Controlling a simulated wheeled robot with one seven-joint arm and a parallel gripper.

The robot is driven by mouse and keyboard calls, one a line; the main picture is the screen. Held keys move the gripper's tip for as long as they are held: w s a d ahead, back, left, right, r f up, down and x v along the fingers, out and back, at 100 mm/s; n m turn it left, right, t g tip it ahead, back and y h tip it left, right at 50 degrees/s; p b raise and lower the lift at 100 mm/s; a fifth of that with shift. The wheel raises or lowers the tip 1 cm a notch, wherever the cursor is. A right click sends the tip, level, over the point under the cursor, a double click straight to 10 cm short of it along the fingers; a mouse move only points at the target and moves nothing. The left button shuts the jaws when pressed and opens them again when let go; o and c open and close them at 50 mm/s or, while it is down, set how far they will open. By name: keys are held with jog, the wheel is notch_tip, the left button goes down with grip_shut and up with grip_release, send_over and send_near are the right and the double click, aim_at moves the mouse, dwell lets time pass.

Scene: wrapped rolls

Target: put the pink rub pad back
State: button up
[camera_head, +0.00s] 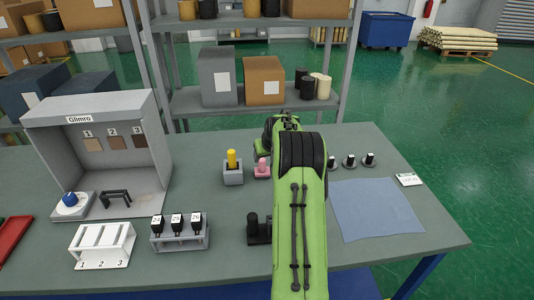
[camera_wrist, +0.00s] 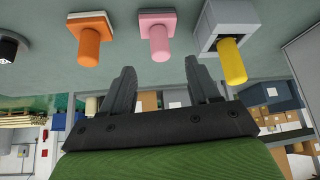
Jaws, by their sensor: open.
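The pink rub pad (camera_head: 262,168) stands on the table, handle up, just right of a grey square holder (camera_head: 233,177). In the wrist view the pink pad (camera_wrist: 158,38) has a square base and round handle. It lies ahead of my gripper (camera_wrist: 159,68), roughly in line with the gap between the fingers. The fingers are apart, with nothing between them. A yellow-handled tool (camera_wrist: 230,62) stands in the grey holder. An orange pad (camera_wrist: 91,40) stands on the pink pad's other side; my arm hides it in the head view.
A blue cloth (camera_head: 376,209) lies right of my arm, with several black-topped pieces (camera_head: 349,160) behind it. A black stand (camera_head: 258,229) is left of my arm. A rack of numbered black items (camera_head: 178,232), a white rack (camera_head: 103,245) and a grey booth (camera_head: 100,150) are further left.

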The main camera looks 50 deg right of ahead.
jog(key=s+a+r+n, duration=0.1)
jog(key=s+a+r, duration=0.1)
jog(key=a+r, duration=0.5)
jog(key=s+a+r+n+y, duration=0.15)
jog(key=a+r, duration=0.25)
jog(key=a, duration=0.6)
jog(key=s+a+r+n, duration=0.1)
jog(key=s+a+r, duration=0.3)
jog(key=a, duration=0.5)
jog(key=s+a+n+y, duration=0.1)
jog(key=s+a, duration=0.6)
jog(key=s, duration=0.3)
jog(key=s+a+f+n, duration=0.1)
jog(key=s+a, duration=0.6)
jog(key=s, duration=0.4)
jog(key=shift+a+f+y, duration=0.15)
jog(key=shift+a+y, duration=0.2)
